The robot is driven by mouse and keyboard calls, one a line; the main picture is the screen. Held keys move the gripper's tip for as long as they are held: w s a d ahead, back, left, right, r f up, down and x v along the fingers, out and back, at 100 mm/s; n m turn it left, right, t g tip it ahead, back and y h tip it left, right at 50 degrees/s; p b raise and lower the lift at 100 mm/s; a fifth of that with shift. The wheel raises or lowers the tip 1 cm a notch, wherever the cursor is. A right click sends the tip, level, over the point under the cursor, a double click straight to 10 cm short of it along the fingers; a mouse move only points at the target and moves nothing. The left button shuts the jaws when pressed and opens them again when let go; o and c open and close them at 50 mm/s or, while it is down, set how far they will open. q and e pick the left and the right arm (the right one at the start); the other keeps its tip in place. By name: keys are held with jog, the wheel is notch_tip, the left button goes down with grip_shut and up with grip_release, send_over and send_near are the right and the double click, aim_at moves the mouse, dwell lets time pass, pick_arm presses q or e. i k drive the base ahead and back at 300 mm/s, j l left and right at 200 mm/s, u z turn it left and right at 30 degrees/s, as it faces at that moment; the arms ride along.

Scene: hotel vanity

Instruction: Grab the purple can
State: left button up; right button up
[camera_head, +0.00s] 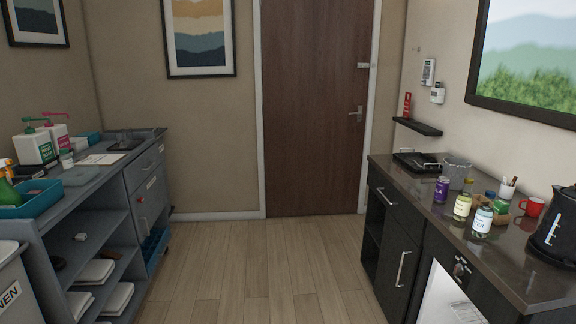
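A small purple can (441,190) stands upright on the dark counter (408,188) at the right, in front of a grey ice bucket (457,173). A bottle with a yellowish label (462,207) and a clear water bottle (481,220) stand nearer than the can, to its right. Nothing hides the can's front. Neither of my grippers is in view.
A black kettle (556,228), a red mug (532,208) and a small tray of items (502,205) share the counter. A grey cart (105,190) stands at the left. The wood floor (265,270) between them is clear up to the door (315,110).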

aim_at(443, 182)
jog(key=z, duration=1.25)
jog(key=k+j, duration=0.1)
jog(key=j, duration=0.9)
jog(key=k+j+z, duration=0.1)
jog(key=j, duration=0.35)
jog(key=i+j, duration=0.2)
jog(key=j, duration=0.15)
jog(key=i+j+z, duration=0.1)
jog(key=i+j, duration=0.35)
jog(key=j, duration=0.25)
jog(key=i+j, duration=0.2)
jog(key=j, duration=0.15)
jog(key=z, duration=0.05)
